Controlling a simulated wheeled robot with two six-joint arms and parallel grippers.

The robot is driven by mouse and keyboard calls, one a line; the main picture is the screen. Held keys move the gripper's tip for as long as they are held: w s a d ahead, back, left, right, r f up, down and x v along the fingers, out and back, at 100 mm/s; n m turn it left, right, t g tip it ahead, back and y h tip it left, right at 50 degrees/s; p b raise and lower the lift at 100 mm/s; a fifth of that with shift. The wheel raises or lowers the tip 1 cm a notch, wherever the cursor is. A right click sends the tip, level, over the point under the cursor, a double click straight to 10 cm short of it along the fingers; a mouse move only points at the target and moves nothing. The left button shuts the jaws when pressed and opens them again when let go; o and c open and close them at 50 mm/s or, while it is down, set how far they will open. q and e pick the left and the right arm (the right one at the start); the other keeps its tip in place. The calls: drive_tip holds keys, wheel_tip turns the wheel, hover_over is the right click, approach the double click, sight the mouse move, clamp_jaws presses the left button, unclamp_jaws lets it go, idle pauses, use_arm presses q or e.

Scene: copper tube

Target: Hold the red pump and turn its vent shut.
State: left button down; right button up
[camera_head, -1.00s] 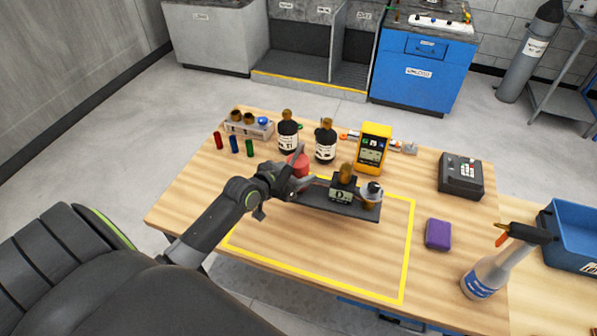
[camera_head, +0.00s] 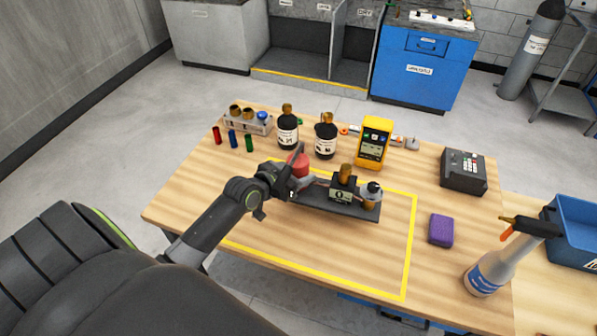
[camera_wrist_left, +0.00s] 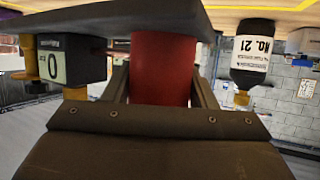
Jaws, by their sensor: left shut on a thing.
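The red pump (camera_head: 299,164) stands at the left end of a dark base plate (camera_head: 335,208) inside the yellow outline. My left gripper (camera_head: 298,176) is shut on the red pump. In the left wrist view the red body (camera_wrist_left: 163,68) sits between the two fingers (camera_wrist_left: 162,90). On the same plate are a black block with a label and a brass top (camera_head: 345,183) and a grey-capped brass part (camera_head: 371,194). The vent cannot be told apart, since the gripper covers part of the pump. My right gripper is not in view.
Two dark bottles (camera_head: 288,130) stand behind the plate, with a yellow meter (camera_head: 373,143) to their right. Several small coloured cylinders (camera_head: 233,138) and a rack (camera_head: 248,122) stand at back left. A purple block (camera_head: 441,230) and spray bottle (camera_head: 487,272) are right. The front outlined area is clear.

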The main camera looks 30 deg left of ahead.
use_arm(q)
drive_tip(key=shift+w+d+f+b, duration=0.1)
drive_tip(key=shift+f+b, duration=2.1)
drive_tip(key=shift+f, duration=0.05)
idle(0.6)
drive_tip(key=shift+s+f, duration=0.2)
drive_tip(key=shift+f, duration=0.2)
idle(0.4)
drive_tip(key=c, duration=0.5)
unclamp_jaws()
drive_tip(key=shift+r, duration=0.15)
drive_tip(key=shift+s, duration=0.1)
drive_tip(key=v, duration=1.2)
